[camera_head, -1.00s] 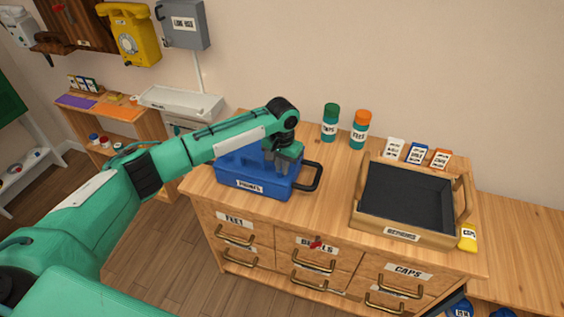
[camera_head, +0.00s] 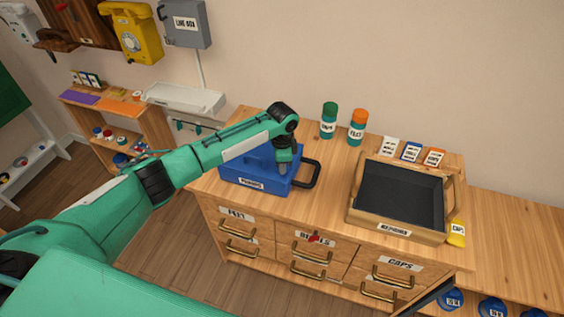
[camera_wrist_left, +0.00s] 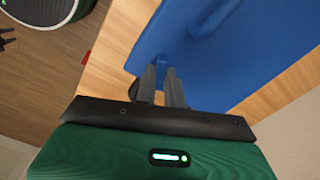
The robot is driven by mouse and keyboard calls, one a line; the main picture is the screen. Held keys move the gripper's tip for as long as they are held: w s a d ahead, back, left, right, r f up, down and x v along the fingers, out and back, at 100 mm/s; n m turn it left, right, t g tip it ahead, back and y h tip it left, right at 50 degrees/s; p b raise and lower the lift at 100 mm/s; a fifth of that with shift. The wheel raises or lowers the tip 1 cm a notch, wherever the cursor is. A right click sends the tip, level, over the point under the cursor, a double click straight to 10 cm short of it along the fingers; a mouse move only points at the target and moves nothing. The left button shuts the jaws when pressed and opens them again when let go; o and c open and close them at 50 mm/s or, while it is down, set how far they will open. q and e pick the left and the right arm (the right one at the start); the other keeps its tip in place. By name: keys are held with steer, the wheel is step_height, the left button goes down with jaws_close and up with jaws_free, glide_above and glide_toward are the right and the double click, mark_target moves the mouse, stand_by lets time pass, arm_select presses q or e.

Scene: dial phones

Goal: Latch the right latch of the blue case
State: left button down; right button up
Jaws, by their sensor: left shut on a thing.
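The blue case (camera_head: 240,174) stands on the left part of the wooden cabinet top, its labelled side toward me. A dark loop handle (camera_head: 312,173) sticks out at its right. My left gripper (camera_head: 283,172) points down at the case's right end. In the left wrist view the case fills the upper right (camera_wrist_left: 235,55). There the two fingers of my left gripper (camera_wrist_left: 162,76) are close together on a small blue piece at the case's side, which looks like the right latch (camera_wrist_left: 167,76). The fingers hide most of it. My right gripper is not seen.
A dark-lined wooden tray (camera_head: 400,195) stands to the right on the cabinet top (camera_head: 330,207). A green-capped bottle (camera_head: 328,120), an orange-capped bottle (camera_head: 357,127) and small labelled cards (camera_head: 411,152) stand at the back. The top between case and tray is clear.

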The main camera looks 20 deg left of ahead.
arm_select(q)
steer(key=m, duration=0.4)
steer(key=shift+m+p, duration=0.3)
steer(key=shift+m, duration=0.1)
stand_by(0.5)
steer(key=c, duration=1.5)
jaws_free()
step_height(320, 180, up, 14)
steer(key=b, duration=0.3)
